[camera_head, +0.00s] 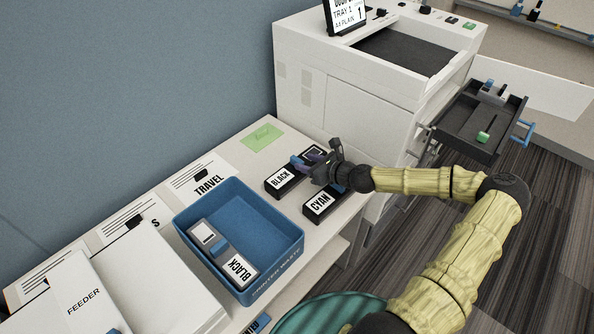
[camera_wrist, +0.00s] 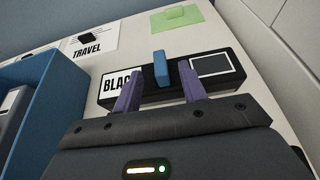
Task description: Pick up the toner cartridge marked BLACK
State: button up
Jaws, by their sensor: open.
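A dark toner cartridge marked BLACK (camera_head: 281,179) lies on the white table, between the blue bin and the printer. In the wrist view the BLACK cartridge (camera_wrist: 235,83) has a blue tab (camera_wrist: 161,68) standing up at its middle. My gripper (camera_head: 312,158) is over this cartridge, its purple fingers apart on either side of the tab; the wrist view shows my gripper (camera_wrist: 159,88) open and empty. I cannot tell whether the fingers touch the cartridge. A second cartridge marked BLACK (camera_head: 238,268), with a light top, lies in the blue bin.
A CYAN cartridge (camera_head: 320,201) lies close beside the dark BLACK one, partly under my gripper. The blue bin (camera_head: 284,262), marked PRINTER WASTE, stands to the left. A white printer (camera_head: 340,115) rises behind right. An open drawer (camera_head: 463,130) juts out at right.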

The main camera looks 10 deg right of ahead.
aim_at(298, 160)
jog(key=shift+x, duration=3)
jog(key=shift+c, duration=0.4)
grip_shut()
